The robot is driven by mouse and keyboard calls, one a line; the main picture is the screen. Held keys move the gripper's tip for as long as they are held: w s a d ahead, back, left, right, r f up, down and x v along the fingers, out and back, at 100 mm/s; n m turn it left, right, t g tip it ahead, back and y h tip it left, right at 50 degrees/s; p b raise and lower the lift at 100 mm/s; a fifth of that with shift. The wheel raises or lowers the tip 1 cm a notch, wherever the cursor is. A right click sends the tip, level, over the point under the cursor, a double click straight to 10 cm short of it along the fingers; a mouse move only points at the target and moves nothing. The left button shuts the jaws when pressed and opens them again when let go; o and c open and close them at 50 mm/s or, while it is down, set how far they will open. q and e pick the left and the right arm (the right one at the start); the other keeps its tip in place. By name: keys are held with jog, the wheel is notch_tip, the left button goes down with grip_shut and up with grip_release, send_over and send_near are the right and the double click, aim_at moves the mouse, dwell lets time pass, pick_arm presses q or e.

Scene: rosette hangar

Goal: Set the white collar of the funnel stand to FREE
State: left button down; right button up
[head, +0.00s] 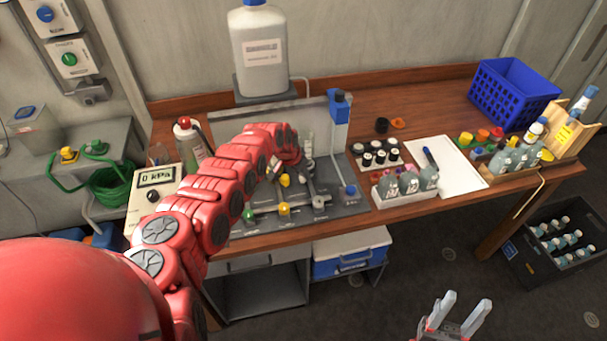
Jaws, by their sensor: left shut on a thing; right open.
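My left arm, red and segmented, reaches over the grey rig panel (345,208) on the wooden bench. My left gripper (300,165) is at the upright fittings in the middle of the rig. It is shut on a small part there, which the gripper and arm mostly hide. I cannot make out the white collar or its FREE mark. A funnel stand is not clearly recognisable either. A blue-and-white column (340,125) stands at the rig's right. Yellow knobs (284,209) and small levers sit at the front. My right gripper (465,305) is open and empty, low in front of the bench.
A large white bottle (261,52) stands behind the rig. A kPa meter (155,190) is left of it. To the right are a rack of dark-capped vials (376,155), grey bottles, a white tray (452,170) and a blue crate (513,92). Floor near my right gripper is clear.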

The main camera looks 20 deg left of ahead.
pick_arm(q)
jog(key=shift+a, duration=0.1)
dwell(0.3)
jog(key=c, duration=0.5)
grip_release()
jog(key=shift+a+r, duration=0.1)
jog(key=shift+r, duration=0.55)
jog(key=p+v, duration=0.9)
jog(key=v, duration=0.7)
jog(key=shift+s, duration=0.15)
